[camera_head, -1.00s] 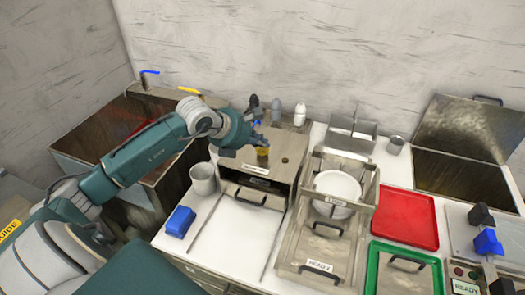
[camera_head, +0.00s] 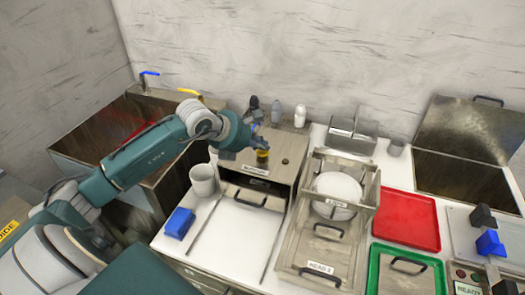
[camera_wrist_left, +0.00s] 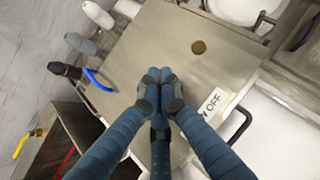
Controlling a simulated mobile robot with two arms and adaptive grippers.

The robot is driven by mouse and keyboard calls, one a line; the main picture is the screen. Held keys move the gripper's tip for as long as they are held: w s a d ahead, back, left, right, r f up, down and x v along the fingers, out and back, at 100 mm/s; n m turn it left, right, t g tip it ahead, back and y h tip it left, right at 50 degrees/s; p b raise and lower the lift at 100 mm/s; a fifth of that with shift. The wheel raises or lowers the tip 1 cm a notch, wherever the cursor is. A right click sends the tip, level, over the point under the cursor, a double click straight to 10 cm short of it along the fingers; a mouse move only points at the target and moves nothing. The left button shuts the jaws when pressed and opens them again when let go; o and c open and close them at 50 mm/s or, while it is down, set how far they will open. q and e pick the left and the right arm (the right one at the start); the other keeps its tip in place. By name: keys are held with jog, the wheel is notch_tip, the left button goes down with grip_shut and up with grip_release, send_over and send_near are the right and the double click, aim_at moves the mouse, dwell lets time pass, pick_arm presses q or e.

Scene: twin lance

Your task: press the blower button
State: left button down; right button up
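My left gripper (camera_head: 254,143) reaches over the top of a steel box. In the left wrist view its fingertips (camera_wrist_left: 158,76) are drawn together with nothing visible between them. They overlap the box top (camera_wrist_left: 140,40), and contact cannot be judged. A small yellow part (camera_head: 262,152) shows beside the fingers in the head view, but is hidden in the wrist view. A dark round spot (camera_head: 285,161) is on the box top to its right; the wrist view shows it as a brown disc (camera_wrist_left: 198,47). My right gripper is not in view.
A grey cup (camera_head: 203,179) and a blue block (camera_head: 180,222) stand left of the box. Several bottles (camera_head: 276,113) stand behind it. A rack with white plates (camera_head: 338,186) is to the right, then a red tray (camera_head: 405,218). A sink (camera_head: 75,150) is at left.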

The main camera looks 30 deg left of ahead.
aim_at(261, 153)
pick_arm(q)
jog(key=shift+f, duration=0.35)
jog(key=shift+r, duration=0.15)
dwell(0.3)
jog(key=shift+r, duration=0.8)
jog(key=shift+r+p, duration=1.35)
jog(key=shift+r, duration=1.2)
jog(key=shift+f, duration=0.1)
